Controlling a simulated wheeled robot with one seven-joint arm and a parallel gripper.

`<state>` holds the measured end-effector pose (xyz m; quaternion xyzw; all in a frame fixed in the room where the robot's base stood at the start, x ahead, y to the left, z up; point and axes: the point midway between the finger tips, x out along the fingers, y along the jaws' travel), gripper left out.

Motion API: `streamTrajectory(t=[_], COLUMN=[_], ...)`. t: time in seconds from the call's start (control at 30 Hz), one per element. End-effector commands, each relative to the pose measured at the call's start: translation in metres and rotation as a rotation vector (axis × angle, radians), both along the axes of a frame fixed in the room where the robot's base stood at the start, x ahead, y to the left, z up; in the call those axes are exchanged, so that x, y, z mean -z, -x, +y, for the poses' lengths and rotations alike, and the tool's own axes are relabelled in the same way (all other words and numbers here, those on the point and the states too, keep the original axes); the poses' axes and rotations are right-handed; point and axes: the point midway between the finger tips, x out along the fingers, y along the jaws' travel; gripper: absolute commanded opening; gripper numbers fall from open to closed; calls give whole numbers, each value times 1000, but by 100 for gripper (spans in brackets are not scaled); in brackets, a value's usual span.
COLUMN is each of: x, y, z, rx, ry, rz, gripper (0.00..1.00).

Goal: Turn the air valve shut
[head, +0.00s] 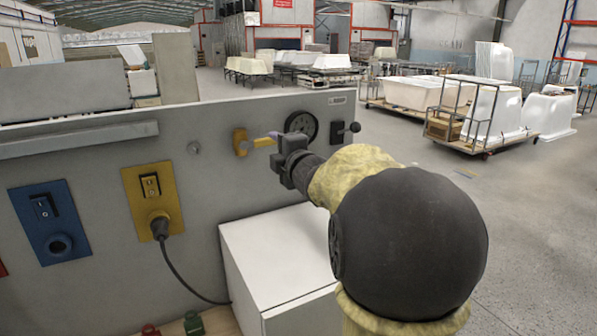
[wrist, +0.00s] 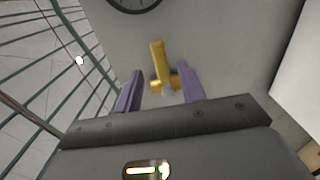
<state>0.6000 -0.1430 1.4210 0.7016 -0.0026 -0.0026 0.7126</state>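The yellow air valve (head: 240,142) sits on the upper part of the grey panel, left of the round black gauge. Its short yellow handle (head: 264,142) sticks out to the right in the head view. My gripper (head: 273,136) is right beside the handle, and a purple fingertip shows near the handle's end. In the wrist view the two purple fingers of my gripper (wrist: 159,70) are apart, with the yellow valve (wrist: 157,62) showing in the gap between them. A gap shows on both sides of the yellow bar. Whether a finger touches it cannot be told.
The black gauge (head: 301,125) and a black lever switch (head: 345,132) are close to my wrist. A blue socket plate (head: 50,222) and a yellow socket plate (head: 152,200) with a plugged cable are at left. A white box (head: 280,262) stands below my arm.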

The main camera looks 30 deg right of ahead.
Motion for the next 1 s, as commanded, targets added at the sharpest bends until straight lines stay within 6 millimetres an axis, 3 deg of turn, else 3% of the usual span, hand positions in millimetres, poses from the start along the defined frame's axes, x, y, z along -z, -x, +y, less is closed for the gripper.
streamTrajectory(t=[0.6,1.0], x=[0,0], y=[105,115], z=[3,3], rx=[-4,-3], ry=[2,1], rz=[-2,0], gripper=[40,40])
